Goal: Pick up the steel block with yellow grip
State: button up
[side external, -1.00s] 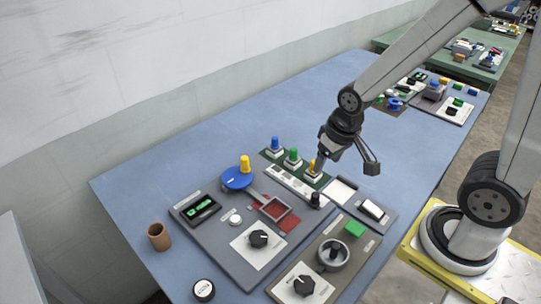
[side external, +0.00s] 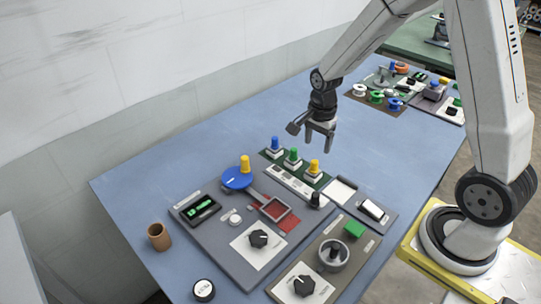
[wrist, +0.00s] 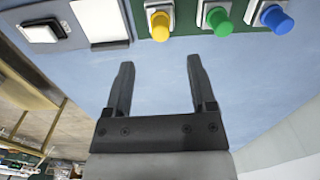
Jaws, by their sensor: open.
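The steel block with yellow grip (side external: 313,173) stands upright at the right end of a green strip, in a row with a green-gripped and a blue-gripped block. In the wrist view its yellow grip (wrist: 160,24) is at the top, ahead of the space between the fingers. My gripper (side external: 319,143) is open and empty, with its fingers pointing down, above the table beyond the row in the side view. In the wrist view my gripper (wrist: 160,62) shows both fingers apart with only blue table between them.
The green-gripped block (side external: 293,160) and blue-gripped block (side external: 275,146) stand close on the left. A grey press panel with a blue disc (side external: 236,178) and its own yellow knob (side external: 244,163) lies nearer the camera.

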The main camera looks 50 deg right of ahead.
aim_at(315, 161)
jog(key=shift+w+d, duration=0.1)
jog(key=shift+f, duration=0.1)
jog(key=shift+f, duration=1.25)
jog(key=shift+f, duration=0.1)
jog(key=shift+f, duration=2.5)
grip_shut()
